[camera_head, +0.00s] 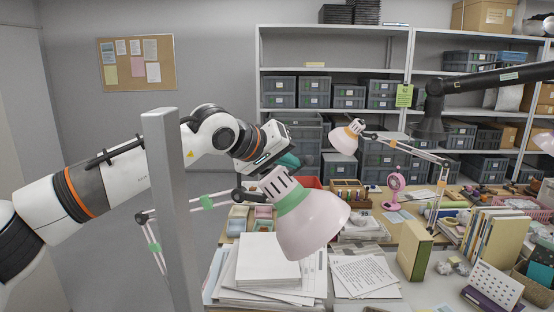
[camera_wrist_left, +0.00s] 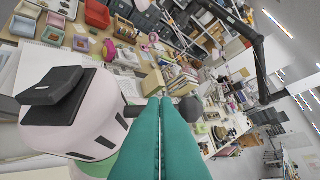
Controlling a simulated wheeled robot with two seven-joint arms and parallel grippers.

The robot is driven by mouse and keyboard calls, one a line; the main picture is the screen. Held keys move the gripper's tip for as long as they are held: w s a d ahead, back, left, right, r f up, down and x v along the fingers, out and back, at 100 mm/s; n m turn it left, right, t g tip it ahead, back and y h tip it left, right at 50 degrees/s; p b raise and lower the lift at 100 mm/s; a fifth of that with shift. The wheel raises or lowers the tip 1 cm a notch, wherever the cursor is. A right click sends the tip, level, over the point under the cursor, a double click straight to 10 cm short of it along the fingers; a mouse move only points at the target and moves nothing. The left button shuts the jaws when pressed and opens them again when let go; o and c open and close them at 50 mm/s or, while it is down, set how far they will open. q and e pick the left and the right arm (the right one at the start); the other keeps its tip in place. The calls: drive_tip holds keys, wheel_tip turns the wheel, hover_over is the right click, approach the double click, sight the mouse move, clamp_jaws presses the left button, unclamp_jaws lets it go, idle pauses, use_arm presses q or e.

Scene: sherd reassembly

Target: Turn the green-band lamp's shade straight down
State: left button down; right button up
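The green-band lamp's pale pink shade (camera_head: 318,222) is in the middle of the head view, with a green band (camera_head: 291,199) around its neck. It is tilted, its mouth facing down and to the right. In the left wrist view its pale slotted cap (camera_wrist_left: 70,115) and dark top block fill the lower left. My left gripper (camera_head: 289,160) is just above the shade's upper end. Its teal fingers lie side by side in the left wrist view (camera_wrist_left: 162,105), with nothing visible between them. A dark round knob (camera_wrist_left: 190,108) shows beside the fingertips; contact is unclear. My right gripper is not in view.
A grey upright post (camera_head: 172,210) stands left of the lamp. Paper stacks (camera_head: 268,262) lie below the shade. Another lamp (camera_head: 346,137) stands behind, and books (camera_head: 414,250) stand to the right. A black arm (camera_head: 490,82) reaches in at upper right.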

sight(313, 196)
use_arm(q)
drive_tip(key=d+f+m+y+b, duration=0.1)
drive_tip(key=d+f+y, duration=0.1)
drive_tip(key=s+d+f+m+y+b, duration=0.1)
drive_tip(key=d+f+b, duration=0.1)
drive_tip(key=shift+s+f+m+t+y, duration=0.15)
drive_tip(key=shift+f+m+t+y, duration=0.15)
drive_tip(key=shift+m+y, duration=0.1)
drive_tip(key=shift+s+d+f+m+t+y+b, duration=0.15)
drive_tip(key=shift+d+f+m+y+b, duration=0.2)
drive_tip(key=shift+f, duration=0.25)
drive_tip(key=shift+d+f+m+t+y+b, duration=0.15)
drive_tip(key=shift+f+m+y+b, duration=0.15)
drive_tip(key=shift+f+y, duration=0.2)
drive_tip(key=shift+a, duration=0.1)
